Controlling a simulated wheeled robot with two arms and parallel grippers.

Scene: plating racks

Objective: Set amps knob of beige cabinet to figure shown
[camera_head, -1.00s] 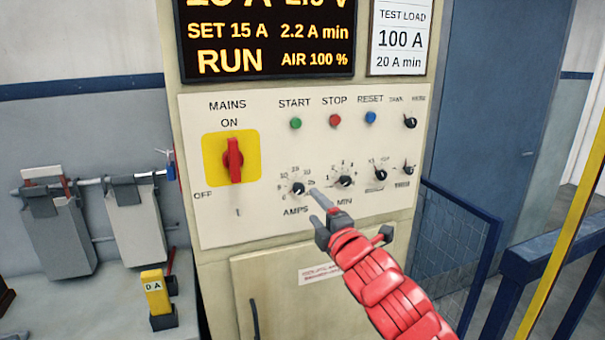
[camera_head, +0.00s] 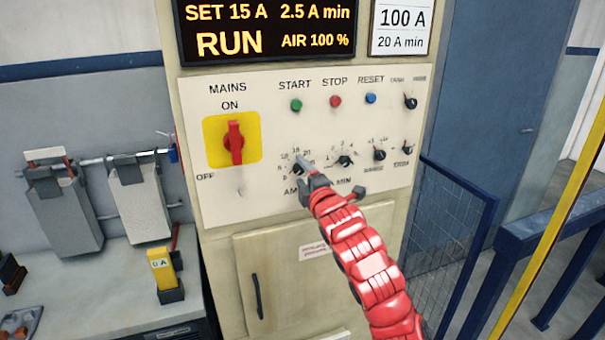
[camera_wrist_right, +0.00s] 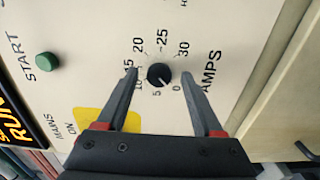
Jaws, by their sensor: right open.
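The beige cabinet (camera_head: 215,255) has a pale control panel with the AMPS knob (camera_wrist_right: 159,75), a small black dial ringed by figures up to 30. In the head view the knob (camera_head: 297,169) is partly covered by my right gripper (camera_head: 303,173). The right gripper is open; in the wrist view its two fingers (camera_wrist_right: 160,78) stand either side of the knob with gaps visible. I cannot tell the knob's exact setting. The display (camera_head: 265,28) reads SET 15 A, 2.5 A min, RUN, AIR 100 %. A white card (camera_head: 401,28) reads 100 A, 20 A min. My left gripper is out of view.
The MIN knob (camera_head: 344,160) is close right of the gripper. START (camera_head: 296,105), STOP (camera_head: 335,101) and RESET (camera_head: 370,98) buttons are above. The red MAINS switch (camera_head: 234,142) is to the left. A blue mesh barrier (camera_head: 450,235) stands right of the cabinet.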

